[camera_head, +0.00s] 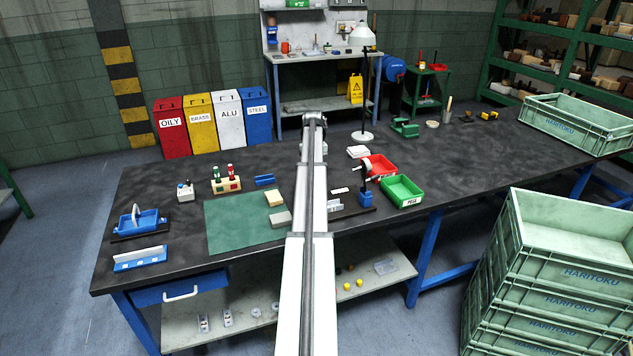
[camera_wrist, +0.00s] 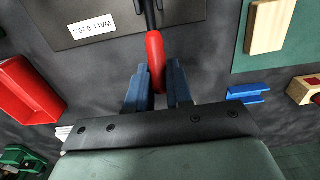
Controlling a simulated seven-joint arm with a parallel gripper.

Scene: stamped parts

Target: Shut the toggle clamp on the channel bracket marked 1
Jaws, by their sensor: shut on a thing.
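In the wrist view my gripper (camera_wrist: 158,85) has its blue fingers closed around the red handle grip (camera_wrist: 155,60) of a toggle clamp. The clamp's dark lever (camera_wrist: 150,14) runs out of the top of that view; its pressing end is not visible. A dark base plate (camera_wrist: 150,32) with a white label reading "WALL" lies beyond the fingers. In the head view a pale channel bracket (camera_head: 335,206) shows beside my arm, which hides my gripper and the clamp. I cannot read a mark 1 on the bracket.
A green mat (camera_head: 228,233) with two blocks lies left. Blue fixtures stand at the left end. The table's right part has free room.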

